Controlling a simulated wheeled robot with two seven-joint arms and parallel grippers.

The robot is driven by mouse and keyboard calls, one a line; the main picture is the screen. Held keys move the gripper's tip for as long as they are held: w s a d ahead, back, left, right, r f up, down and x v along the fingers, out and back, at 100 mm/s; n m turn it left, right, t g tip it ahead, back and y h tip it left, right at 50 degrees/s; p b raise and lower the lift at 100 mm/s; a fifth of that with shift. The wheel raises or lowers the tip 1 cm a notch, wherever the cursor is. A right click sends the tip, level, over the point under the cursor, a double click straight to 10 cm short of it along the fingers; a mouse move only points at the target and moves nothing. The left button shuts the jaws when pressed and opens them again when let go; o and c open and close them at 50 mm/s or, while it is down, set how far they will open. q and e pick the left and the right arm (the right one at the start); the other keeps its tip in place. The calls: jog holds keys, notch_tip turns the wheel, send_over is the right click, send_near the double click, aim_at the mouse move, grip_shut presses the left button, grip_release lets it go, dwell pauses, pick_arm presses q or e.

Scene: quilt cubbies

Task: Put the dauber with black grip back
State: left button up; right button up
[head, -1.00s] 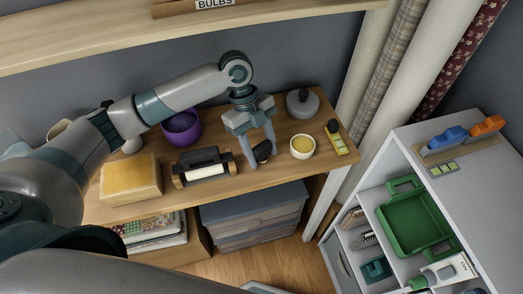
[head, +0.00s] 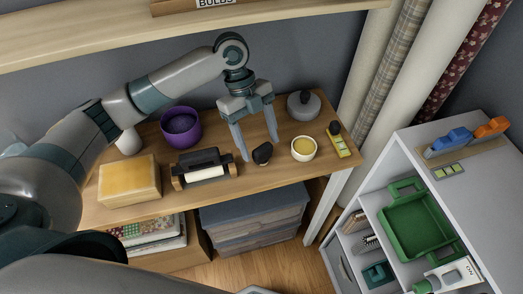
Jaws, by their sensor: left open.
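A small object with a black rounded grip, which looks like the dauber (head: 262,153), stands on the wooden shelf (head: 226,184) between a black-framed roller and a cream bowl. Its lower part is hard to make out. My left gripper (head: 260,149) is open. Its two fingers point down just behind and above the dauber, one to each side, and hold nothing. My right gripper is not in view.
On the shelf are a yellow-topped block (head: 129,181), a purple pot (head: 181,127), the roller (head: 204,169), the bowl (head: 303,148), a yellow strip with a dark knob (head: 341,143) and a grey knobbed weight (head: 303,105). A white cubby unit (head: 492,195) stands right.

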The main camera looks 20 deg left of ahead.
aim_at(260, 145)
pick_arm(q)
jog(key=shift+b+v, duration=0.35)
jog(key=shift+v, duration=1.4)
jog(key=shift+s, duration=0.1)
